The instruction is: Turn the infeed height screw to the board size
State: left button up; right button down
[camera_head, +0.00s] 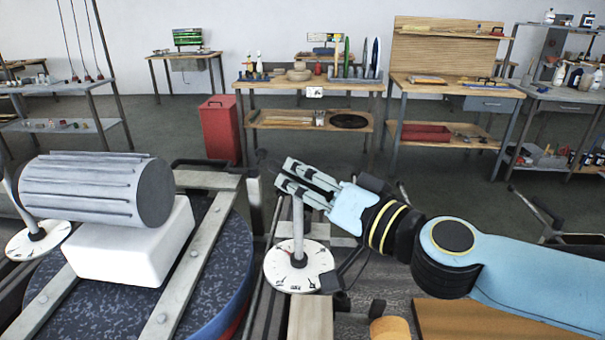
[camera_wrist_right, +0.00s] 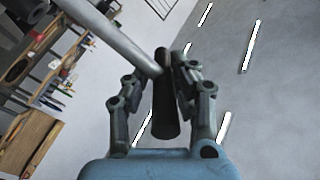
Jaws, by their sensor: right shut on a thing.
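A white round dial (camera_head: 299,266) with dark marks lies flat in the middle of the head view. A pale grey post (camera_head: 298,228) rises from its centre. My right gripper (camera_head: 284,177) is at the top of this post, reaching in from the right. In the right wrist view its fingers are closed around a dark cylindrical handle (camera_wrist_right: 165,115). A grey bar (camera_wrist_right: 112,32) runs from the handle's upper end to the upper left. In the head view the fingers hide the handle. The dial's marks are too small to read. My left gripper is not in view.
A ribbed grey cylinder (camera_head: 95,190) on a white block (camera_head: 130,240) stands at the left, above a blue speckled round surface. A second round dial (camera_head: 25,243) is at the far left. A red bin (camera_head: 219,130) and workbenches (camera_head: 310,86) stand behind, across open floor.

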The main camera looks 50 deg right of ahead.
jog(key=shift+r, duration=0.2)
jog(key=c, duration=1.2)
grip_release()
jog(key=shift+w, duration=0.1)
jog(key=shift+a, duration=0.25)
jog(key=shift+s+d+f, duration=0.1)
jog(key=shift+s+d, duration=0.05)
jog(key=shift+s, duration=0.15)
jog(key=s, duration=1.1)
jog(key=shift+s+a, duration=0.3)
jog(key=shift+s, duration=0.05)
